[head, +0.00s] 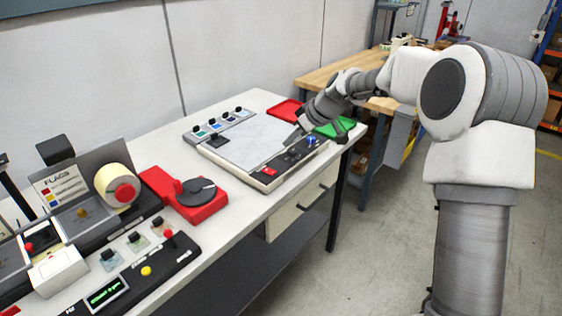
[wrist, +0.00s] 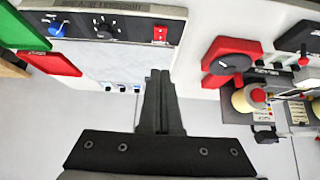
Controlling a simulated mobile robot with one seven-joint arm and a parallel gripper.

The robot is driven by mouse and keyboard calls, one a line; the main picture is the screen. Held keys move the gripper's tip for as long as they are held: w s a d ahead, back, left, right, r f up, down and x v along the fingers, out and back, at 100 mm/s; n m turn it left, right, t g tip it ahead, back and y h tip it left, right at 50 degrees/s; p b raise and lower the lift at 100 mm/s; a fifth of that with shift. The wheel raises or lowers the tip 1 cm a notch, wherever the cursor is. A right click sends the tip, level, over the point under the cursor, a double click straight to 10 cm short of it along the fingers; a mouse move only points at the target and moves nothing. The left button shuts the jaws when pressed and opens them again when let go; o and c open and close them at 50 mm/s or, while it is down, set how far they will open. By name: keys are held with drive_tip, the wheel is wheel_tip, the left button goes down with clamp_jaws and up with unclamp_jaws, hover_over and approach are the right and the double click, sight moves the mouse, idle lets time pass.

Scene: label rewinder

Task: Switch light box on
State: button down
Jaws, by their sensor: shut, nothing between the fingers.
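The light box (head: 246,146) is a flat panel with a dull grey-white surface, lying on the white bench. No glow shows on it. Its dark control strip (wrist: 130,22) runs along the front edge. The strip carries a small red switch (head: 269,171), a black knob (wrist: 104,28) and a blue knob (head: 311,141). The red switch also shows in the wrist view (wrist: 160,34). My gripper (head: 295,138) is shut and empty, above the light box. In the wrist view its fingertips (wrist: 160,73) point towards the red switch, apart from it.
Green (head: 334,128) and red (head: 285,110) trays lie beside the light box's right end. Several small colour-marked items (head: 218,122) stand along its back. To the left are a red tape dispenser-like device (head: 195,198), a label roll (head: 118,187) and a control panel (head: 130,262).

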drive_tip(key=shift+w+f, duration=0.1)
drive_tip(key=shift+w, duration=0.05)
drive_tip(key=p, duration=0.1)
hover_over(270, 171)
drive_tip(key=s+d, duration=0.2)
drive_tip(key=f, duration=0.7)
drive_tip(key=shift+w+a+f, duration=0.15)
drive_tip(key=shift+w+f, duration=0.1)
drive_tip(key=shift+f, duration=0.05)
wheel_tip(270, 171, down, 3)
drive_tip(key=shift+f, duration=0.65)
